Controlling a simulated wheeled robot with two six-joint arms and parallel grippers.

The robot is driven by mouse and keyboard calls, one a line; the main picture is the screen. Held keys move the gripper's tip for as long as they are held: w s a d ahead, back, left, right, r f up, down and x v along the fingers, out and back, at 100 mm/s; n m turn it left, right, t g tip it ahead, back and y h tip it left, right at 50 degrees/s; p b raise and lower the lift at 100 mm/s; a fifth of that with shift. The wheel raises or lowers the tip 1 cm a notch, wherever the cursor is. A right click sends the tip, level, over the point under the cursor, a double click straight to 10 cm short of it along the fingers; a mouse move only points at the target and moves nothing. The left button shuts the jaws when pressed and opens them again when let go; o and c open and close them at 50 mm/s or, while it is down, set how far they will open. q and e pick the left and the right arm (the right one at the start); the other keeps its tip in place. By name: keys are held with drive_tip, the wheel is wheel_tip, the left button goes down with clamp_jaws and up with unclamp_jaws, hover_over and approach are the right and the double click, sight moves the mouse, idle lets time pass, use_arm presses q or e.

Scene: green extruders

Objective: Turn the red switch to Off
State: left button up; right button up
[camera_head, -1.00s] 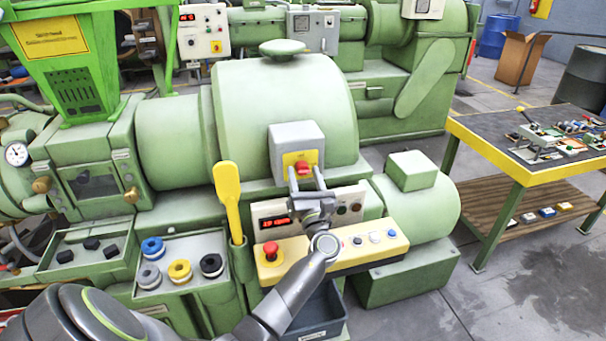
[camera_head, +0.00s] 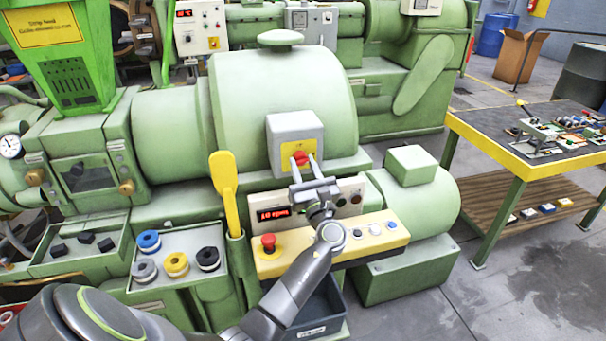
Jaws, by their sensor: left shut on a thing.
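The red switch (camera_head: 300,158) sits on a yellow plate on the grey box (camera_head: 295,124) on the front of the green extruder (camera_head: 240,105). My left gripper (camera_head: 303,164) reaches up from below, with its two fingers on either side of the switch, shut on it. The switch is small and partly covered by the fingers, and its exact angle and markings are too small to read. My right gripper is not in view.
Below the box are a panel with a red display (camera_head: 273,213) and a yellow console (camera_head: 285,240) with a red stop button (camera_head: 268,242). A workbench (camera_head: 480,140) stands at the right.

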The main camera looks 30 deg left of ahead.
use_arm(q)
drive_tip(key=n+g+b, duration=0.1)
drive_tip(key=n+b, duration=0.1)
drive_tip(key=n+g+y+b, duration=0.1)
drive_tip(key=n, duration=0.2)
drive_tip(key=shift+w+d+f+b, duration=0.1)
drive_tip(key=shift+d+f+b, duration=0.05)
drive_tip(key=shift+b, duration=0.25)
drive_tip(key=n+g+b, duration=0.1)
drive_tip(key=n, duration=0.1)
drive_tip(key=n+g+b, duration=0.1)
drive_tip(key=n, duration=0.1)
drive_tip(key=n+g+b, duration=0.1)
drive_tip(key=n, duration=0.1)
drive_tip(key=shift+w+r, duration=0.15)
drive_tip(key=shift+r, duration=0.1)
drive_tip(key=shift+d+r+n+g+h+b, duration=0.15)
drive_tip(key=shift+n+g+h+b, duration=0.2)
drive_tip(key=shift+n, duration=1.05)
drive_tip(key=shift+a+r+n+g+h+b, duration=0.2)
drive_tip(key=shift+n+g, duration=0.25)
drive_tip(key=shift+n, duration=0.95)
drive_tip(key=shift+d+r+n+g+h+b, duration=0.15)
drive_tip(key=shift+n+g+b, duration=0.25)
drive_tip(key=shift+n, duration=1)
drive_tip(key=o, duration=0.9)
drive_tip(key=shift+w, duration=0.1)
drive_tip(key=shift+o, duration=0.2)
drive_tip(key=shift+f, duration=0.1)
